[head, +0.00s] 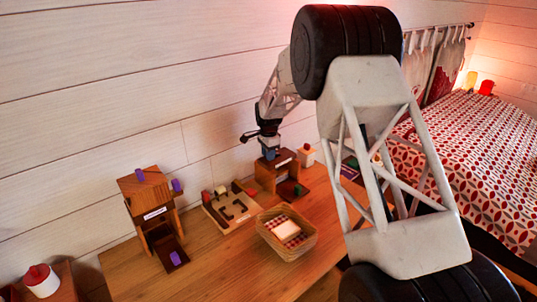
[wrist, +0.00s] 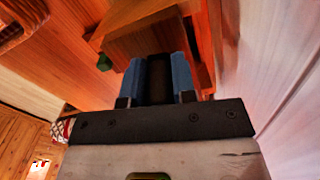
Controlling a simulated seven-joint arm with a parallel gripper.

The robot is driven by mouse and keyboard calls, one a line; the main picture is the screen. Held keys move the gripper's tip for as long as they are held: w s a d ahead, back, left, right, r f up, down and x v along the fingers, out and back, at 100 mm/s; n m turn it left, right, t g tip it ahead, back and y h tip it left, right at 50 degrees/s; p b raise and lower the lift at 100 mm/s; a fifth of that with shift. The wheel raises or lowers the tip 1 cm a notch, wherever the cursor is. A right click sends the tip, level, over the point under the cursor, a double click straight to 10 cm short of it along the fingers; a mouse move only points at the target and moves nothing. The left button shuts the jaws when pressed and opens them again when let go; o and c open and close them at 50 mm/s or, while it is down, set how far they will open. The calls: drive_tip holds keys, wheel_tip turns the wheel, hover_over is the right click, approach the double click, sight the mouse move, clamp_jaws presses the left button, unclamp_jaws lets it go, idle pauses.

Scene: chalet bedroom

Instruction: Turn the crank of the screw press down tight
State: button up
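A wooden frame with a pale label (head: 285,161), which looks like the screw press, stands against the wall at the back of the table. My gripper (head: 270,153) points down at its top, with blue fingertips touching or just above it. In the wrist view the two blue fingers (wrist: 158,80) stand apart with a dark strip between them. I cannot tell whether this strip is a gripped part or a shadowed gap. Orange-brown wood (wrist: 150,42) lies just beyond the fingertips. I cannot make out the crank; the gripper may hide it.
A wooden tray with raised blocks (head: 232,219) and a wicker basket (head: 288,250) stand close by. A taller labelled wooden stand with purple blocks (head: 148,188) is at the left. A small green piece (head: 298,190) lies before the frame. The front left tabletop (head: 215,280) is clear.

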drive_tip(key=c, duration=0.3)
drive_tip(key=shift+c, duration=0.2)
drive_tip(key=shift+s+n, duration=0.1)
drive_tip(key=shift+n, duration=0.2)
